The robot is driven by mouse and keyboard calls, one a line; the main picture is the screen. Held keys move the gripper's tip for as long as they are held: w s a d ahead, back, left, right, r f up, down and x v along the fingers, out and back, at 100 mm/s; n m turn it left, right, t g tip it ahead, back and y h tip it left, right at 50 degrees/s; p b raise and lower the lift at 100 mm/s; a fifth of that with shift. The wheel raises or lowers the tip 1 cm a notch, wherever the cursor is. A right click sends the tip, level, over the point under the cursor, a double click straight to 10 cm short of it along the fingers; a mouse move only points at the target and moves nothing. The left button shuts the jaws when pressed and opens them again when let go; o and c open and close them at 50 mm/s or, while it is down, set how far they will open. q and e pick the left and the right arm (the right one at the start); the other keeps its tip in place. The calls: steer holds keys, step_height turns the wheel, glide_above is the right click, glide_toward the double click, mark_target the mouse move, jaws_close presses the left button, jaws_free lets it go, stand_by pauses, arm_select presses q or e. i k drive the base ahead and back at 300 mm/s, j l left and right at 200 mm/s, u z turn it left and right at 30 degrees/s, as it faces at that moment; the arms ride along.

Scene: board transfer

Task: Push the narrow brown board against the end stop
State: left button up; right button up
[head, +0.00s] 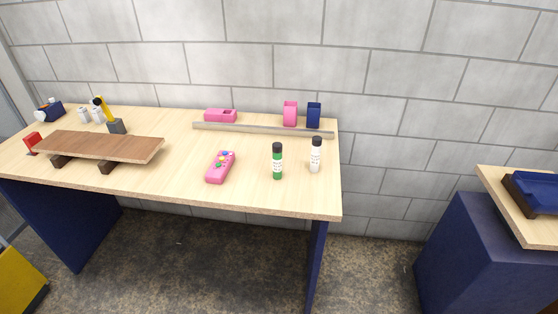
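A narrow brown board (105,147) lies flat across two dark brown supports (107,167) on the left part of the wooden table. A small red upright piece (32,141), which looks like the end stop, stands at the board's left end. The board's left end is close to it, but I cannot tell whether they touch. Neither of my grippers is in view.
On the table (185,184) are a pink remote-like object (220,167), a green bottle (277,162) and a white bottle (315,156). A grey bar (262,130) lies behind them. A yellow-and-black tool (103,107) stands behind the board. A second table (497,199) is at right.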

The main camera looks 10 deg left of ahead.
mark_target(107, 146)
steer(key=u, duration=1.5)
